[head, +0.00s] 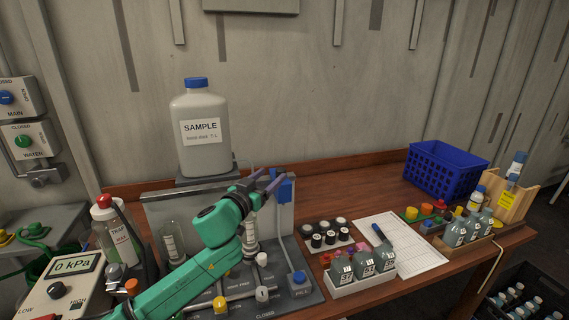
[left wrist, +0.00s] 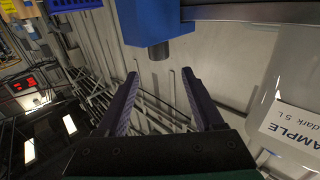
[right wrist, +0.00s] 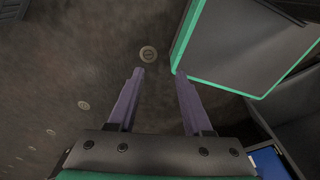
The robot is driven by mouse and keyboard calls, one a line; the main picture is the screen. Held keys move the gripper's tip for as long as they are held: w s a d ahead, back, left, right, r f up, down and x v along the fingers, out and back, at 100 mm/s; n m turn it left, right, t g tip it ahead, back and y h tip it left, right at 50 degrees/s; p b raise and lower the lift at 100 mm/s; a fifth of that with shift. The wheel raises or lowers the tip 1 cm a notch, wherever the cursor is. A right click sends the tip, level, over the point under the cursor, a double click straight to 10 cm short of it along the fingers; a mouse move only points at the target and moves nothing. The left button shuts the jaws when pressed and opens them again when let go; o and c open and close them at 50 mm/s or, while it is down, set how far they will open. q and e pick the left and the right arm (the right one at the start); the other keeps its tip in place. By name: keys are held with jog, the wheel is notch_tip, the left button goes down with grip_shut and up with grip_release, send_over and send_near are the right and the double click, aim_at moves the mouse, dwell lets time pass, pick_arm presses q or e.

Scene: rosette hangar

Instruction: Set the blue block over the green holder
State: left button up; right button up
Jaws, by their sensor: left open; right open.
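A blue block (head: 285,190) sits at the upper right edge of the grey panel, with a thin tube below it. In the left wrist view the blue block (left wrist: 153,22) is ahead of the fingertips, with a dark stub under it. My left gripper (head: 272,180) is open and empty, close to the block; I cannot tell whether it touches. It also shows in the left wrist view (left wrist: 160,75). My right gripper (right wrist: 156,72) is open and empty over dark floor, outside the head view. I cannot make out a green holder with certainty.
A large SAMPLE bottle (head: 199,135) stands behind my left arm. A vial rack (head: 328,246), a bottle tray (head: 352,285), a paper sheet (head: 405,245) and a blue basket (head: 445,170) are to the right. A TRAP bottle (head: 115,232) stands left. Bare wood lies behind the racks.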

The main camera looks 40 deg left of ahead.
aim_at(277, 171)
pick_arm(q)
jog(key=w, duration=0.3)
jog(key=w+a, duration=0.1)
jog(key=shift+w+f+p, duration=0.25)
jog(key=shift+w+p, duration=0.05)
jog(key=shift+w, duration=0.1)
jog(key=w, duration=0.5)
jog(key=shift+a+f+p, duration=0.3)
jog(key=shift+a+p, duration=0.05)
jog(key=shift+s, duration=0.1)
jog(key=c, duration=1)
grip_shut()
pick_arm(e)
jog(key=shift+w+a+r, duration=0.35)
jog(key=shift+w+r, duration=0.45)
jog(key=shift+d, duration=0.25)
